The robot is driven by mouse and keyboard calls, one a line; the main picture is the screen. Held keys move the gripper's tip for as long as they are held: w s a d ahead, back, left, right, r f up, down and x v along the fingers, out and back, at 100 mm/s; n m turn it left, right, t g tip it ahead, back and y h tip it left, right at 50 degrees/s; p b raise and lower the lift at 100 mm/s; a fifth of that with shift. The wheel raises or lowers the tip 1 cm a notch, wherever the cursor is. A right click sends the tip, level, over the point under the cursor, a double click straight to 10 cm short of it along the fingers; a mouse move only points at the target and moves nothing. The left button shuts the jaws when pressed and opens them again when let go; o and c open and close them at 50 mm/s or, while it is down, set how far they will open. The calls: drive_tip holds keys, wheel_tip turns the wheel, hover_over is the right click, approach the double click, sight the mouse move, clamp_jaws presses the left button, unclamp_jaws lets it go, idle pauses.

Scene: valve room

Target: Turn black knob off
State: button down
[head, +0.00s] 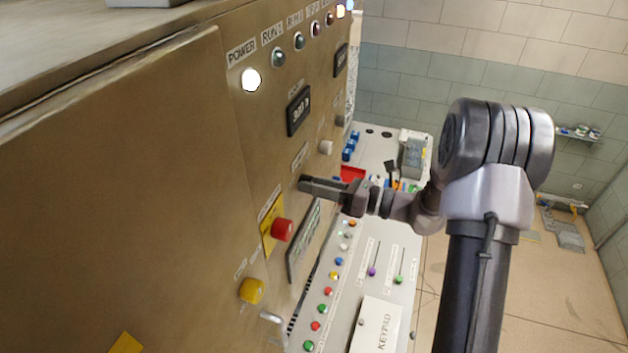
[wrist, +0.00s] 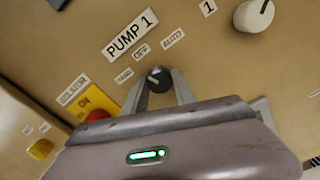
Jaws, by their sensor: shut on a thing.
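The black knob (wrist: 159,79) is a small round selector with a light pointer line, below the PUMP 1 label (wrist: 130,36). Labels around it include OFF (wrist: 141,51) and AUTO (wrist: 173,38); a third at the left is blurred. My gripper (wrist: 158,88) has its two fingers on either side of the knob and is shut on it. In the head view, my gripper (head: 306,184) reaches the panel from the right, and its fingers hide the knob there.
A red button (head: 282,230) on a yellow plate and a yellow knob (head: 252,290) protrude below my gripper. A white knob (head: 326,147) sits above it. A display (head: 299,110) is higher on the brown cabinet. A sloping button console (head: 372,290) stands behind.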

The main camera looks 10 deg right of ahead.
drive_tip(key=shift+r+m+p, duration=0.1)
drive_tip(key=shift+m+p, duration=0.9)
drive_tip(key=shift+m, duration=1)
drive_tip(key=c, duration=1)
unclamp_jaws()
drive_tip(key=shift+d, duration=0.1)
drive_tip(key=shift+b+v, duration=2.2)
drive_tip(key=shift+v, duration=6.5)
